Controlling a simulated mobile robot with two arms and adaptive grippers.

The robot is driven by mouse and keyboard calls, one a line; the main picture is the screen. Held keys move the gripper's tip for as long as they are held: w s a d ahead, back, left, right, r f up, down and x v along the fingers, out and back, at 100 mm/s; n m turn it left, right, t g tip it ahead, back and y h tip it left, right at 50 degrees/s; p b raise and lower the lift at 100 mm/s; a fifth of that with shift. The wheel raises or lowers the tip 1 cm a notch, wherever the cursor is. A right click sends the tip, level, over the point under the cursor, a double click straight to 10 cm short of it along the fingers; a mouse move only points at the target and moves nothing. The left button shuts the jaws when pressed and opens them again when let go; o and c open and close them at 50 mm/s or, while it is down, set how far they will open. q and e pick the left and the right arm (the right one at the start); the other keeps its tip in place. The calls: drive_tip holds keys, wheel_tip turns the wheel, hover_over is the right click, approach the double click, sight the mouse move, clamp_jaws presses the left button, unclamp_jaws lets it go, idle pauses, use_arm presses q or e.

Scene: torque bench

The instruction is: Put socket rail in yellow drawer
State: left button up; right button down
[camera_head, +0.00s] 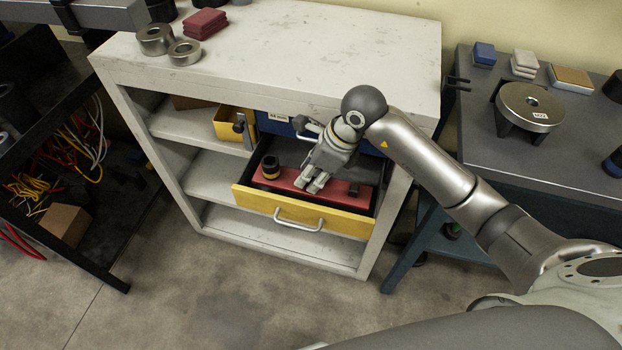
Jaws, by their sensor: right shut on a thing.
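The yellow drawer (260,200) is pulled open from the white cabinet, with its metal handle at the front. The socket rail (340,190) shows as a long red strip inside the drawer opening, running along behind the front panel. A black piece (270,167) with a yellow band stands at its left end, and a smaller dark piece is near its right end. My right gripper (312,184) reaches down over the rail's middle and is shut on it, hiding part of it. I cannot tell whether the rail touches the drawer floor. My left gripper is out of view.
The white cabinet's top (290,50) holds metal rings (156,39) and red blocks (205,23) at its left. A small yellow bin (228,125) sits on the shelf left of the drawer. A dark bench (550,130) stands at right. The floor in front is clear.

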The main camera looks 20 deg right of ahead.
sight(312, 179)
drive_tip(key=shift+w+d+f, duration=0.15)
drive_tip(key=shift+w+f, duration=0.8)
drive_tip(key=shift+f, duration=0.1)
drive_tip(key=shift+w+f, duration=0.1)
drive_tip(key=shift+f, duration=1.5)
drive_tip(key=shift+f, duration=0.15)
drive_tip(key=c, duration=1.1)
unclamp_jaws()
drive_tip(key=shift+d+r, duration=0.2)
drive_tip(key=shift+r, duration=0.35)
drive_tip(key=v, duration=1.1)
drive_tip(key=shift+s, duration=0.25)
